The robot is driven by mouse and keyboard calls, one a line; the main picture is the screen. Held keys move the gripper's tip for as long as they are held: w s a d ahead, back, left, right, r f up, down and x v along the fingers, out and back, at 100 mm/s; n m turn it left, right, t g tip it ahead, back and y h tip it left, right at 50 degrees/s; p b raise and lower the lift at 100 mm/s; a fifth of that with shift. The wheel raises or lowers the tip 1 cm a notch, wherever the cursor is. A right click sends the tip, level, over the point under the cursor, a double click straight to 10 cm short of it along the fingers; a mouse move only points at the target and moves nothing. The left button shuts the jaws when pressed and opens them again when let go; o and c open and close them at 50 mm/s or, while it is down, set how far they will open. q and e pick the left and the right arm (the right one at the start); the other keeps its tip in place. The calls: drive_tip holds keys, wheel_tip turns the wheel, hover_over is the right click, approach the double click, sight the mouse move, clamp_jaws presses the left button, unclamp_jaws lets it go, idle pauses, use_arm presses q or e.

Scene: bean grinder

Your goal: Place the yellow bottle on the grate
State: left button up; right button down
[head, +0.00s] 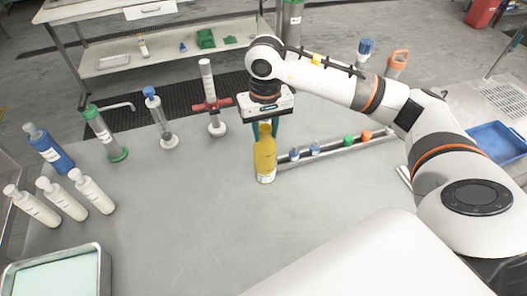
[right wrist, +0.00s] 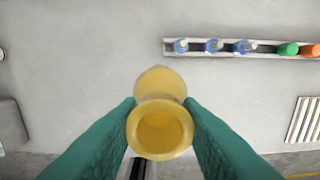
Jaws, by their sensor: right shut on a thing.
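The yellow bottle (head: 265,158) is upright near the middle of the grey table in the head view. My right gripper (head: 263,128) is shut on its upper part from above. In the right wrist view the green fingers (right wrist: 160,128) press on both sides of the bottle's round open top (right wrist: 160,130). I cannot tell whether its base touches the table. A pale slatted piece, which looks like the grate (right wrist: 304,120), lies at the right of the right wrist view. In the head view my right arm mostly hides that area. My left gripper is not in view.
A narrow rack (head: 335,148) with blue, green and orange-topped pieces lies just right of the bottle. White bottles (head: 92,191), a blue bottle (head: 48,148) and several cylinders (head: 105,133) stand at the left. A tray (head: 55,274) sits front left.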

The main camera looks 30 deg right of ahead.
sight(264, 148)
wheel_tip(264, 148, down, 2)
drive_tip(key=shift+d+f+p, duration=0.1)
drive_tip(key=shift+p, duration=0.2)
drive_tip(key=shift+f, duration=0.7)
wheel_tip(264, 148, down, 3)
drive_tip(key=shift+r+p, duration=0.1)
drive_tip(key=shift+p, duration=0.55)
drive_tip(key=shift+w+f+b, duration=0.1)
drive_tip(key=shift+f+b, duration=0.1)
drive_tip(key=shift+b, duration=0.15)
drive_tip(key=c, duration=1)
unclamp_jaws()
drive_tip(key=shift+a+r, duration=0.1)
drive_tip(key=shift+a, duration=0.1)
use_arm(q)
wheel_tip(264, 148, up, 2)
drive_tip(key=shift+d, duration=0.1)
